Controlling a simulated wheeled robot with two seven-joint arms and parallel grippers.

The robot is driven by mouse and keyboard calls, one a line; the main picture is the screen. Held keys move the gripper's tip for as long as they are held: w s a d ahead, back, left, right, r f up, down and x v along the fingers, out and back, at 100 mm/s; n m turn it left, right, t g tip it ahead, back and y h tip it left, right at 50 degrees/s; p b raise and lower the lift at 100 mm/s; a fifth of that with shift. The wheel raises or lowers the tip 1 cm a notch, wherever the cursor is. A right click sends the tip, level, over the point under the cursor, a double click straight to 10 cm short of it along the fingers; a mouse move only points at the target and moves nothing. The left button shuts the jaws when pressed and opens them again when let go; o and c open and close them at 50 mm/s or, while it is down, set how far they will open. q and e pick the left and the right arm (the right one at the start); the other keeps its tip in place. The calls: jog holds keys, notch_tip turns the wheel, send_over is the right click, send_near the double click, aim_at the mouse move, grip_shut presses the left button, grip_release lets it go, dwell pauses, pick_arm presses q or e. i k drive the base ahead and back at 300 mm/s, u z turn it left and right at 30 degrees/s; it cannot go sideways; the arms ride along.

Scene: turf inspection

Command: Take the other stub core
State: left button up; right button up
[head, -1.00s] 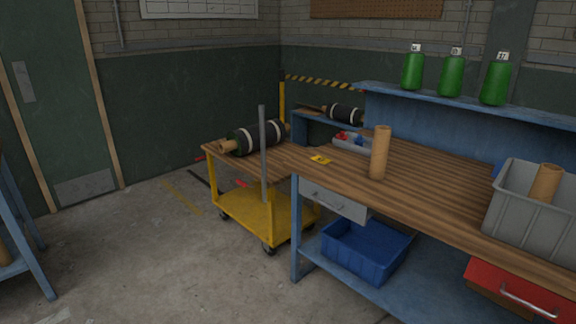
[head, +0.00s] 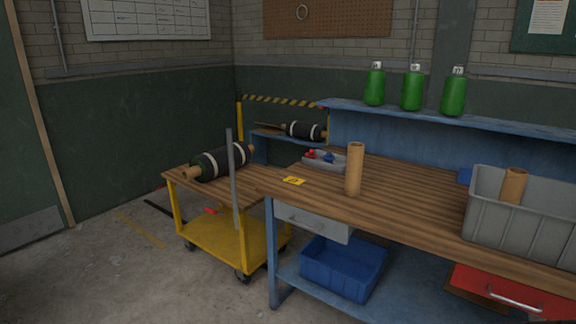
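A brown cardboard-like core (head: 355,169) stands upright on the wooden bench top (head: 410,200), near its front left part. A second brown core (head: 513,186) stands slightly tilted inside the grey bin (head: 520,222) at the right; the bin hides its lower part. Dark rolls with white bands lie on brown cores: one roll (head: 222,161) on the yellow cart and one roll (head: 305,131) on the blue ledge behind. Neither of my grippers is in view.
The yellow cart (head: 215,238) with a wooden top stands left of the bench, a grey post (head: 234,185) before it. Green bottles (head: 412,91) stand on the blue shelf. A yellow tag (head: 293,181) and small grey tray (head: 325,164) lie on the bench. A blue bin (head: 342,266) sits below.

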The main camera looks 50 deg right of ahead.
aim_at(355, 150)
jog(key=i, duration=2.25)
jog(key=z, duration=1.3)
jog(key=i, duration=1.25)
jog(key=z, duration=1.2)
